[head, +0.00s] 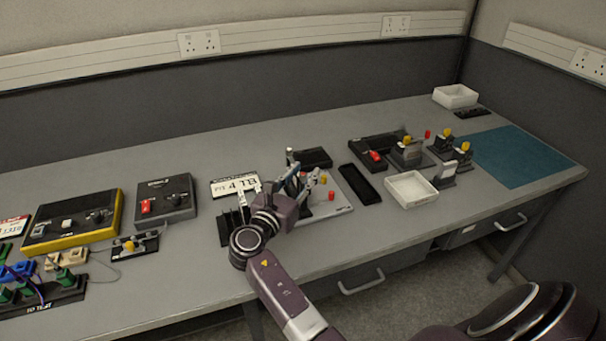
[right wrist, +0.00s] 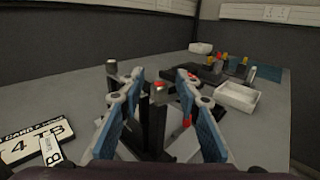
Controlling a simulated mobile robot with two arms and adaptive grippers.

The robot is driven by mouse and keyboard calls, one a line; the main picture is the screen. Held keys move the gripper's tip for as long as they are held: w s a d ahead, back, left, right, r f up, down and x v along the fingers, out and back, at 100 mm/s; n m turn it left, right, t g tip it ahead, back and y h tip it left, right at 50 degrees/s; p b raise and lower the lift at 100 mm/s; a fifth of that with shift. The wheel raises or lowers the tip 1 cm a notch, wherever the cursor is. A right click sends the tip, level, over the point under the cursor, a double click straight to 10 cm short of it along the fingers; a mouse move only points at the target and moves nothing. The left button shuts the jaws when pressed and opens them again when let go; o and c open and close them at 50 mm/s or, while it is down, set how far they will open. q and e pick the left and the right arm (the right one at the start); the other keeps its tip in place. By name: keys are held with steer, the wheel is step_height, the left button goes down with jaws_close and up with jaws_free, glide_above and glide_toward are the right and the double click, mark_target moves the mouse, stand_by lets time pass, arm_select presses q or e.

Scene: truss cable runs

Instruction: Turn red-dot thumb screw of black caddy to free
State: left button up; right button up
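A red-dot thumb screw (right wrist: 160,86) shows in the right wrist view on top of a black upright, which I take to be part of the black caddy (right wrist: 156,122). My right gripper (head: 302,178) hangs over the middle of the bench in the head view. In the right wrist view its two blue-padded fingers (right wrist: 160,78) are spread, with the screw and upright showing between them. I see no contact with the screw. The fingers hide much of the caddy in the head view. My left gripper is not in view.
Red and yellow pegs (head: 324,179) stand on a pale plate close right of the gripper. A black slotted rack (head: 227,232) and a number card (head: 235,186) lie to its left. A white tray (head: 411,190) and a black tray (head: 359,184) are to the right.

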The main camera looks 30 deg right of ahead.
mark_target(303, 174)
steer(key=shift+r, duration=0.15)
step_height(303, 174, up, 10)
steer(key=shift+f, duration=0.1)
stand_by(0.5)
stand_by(0.4)
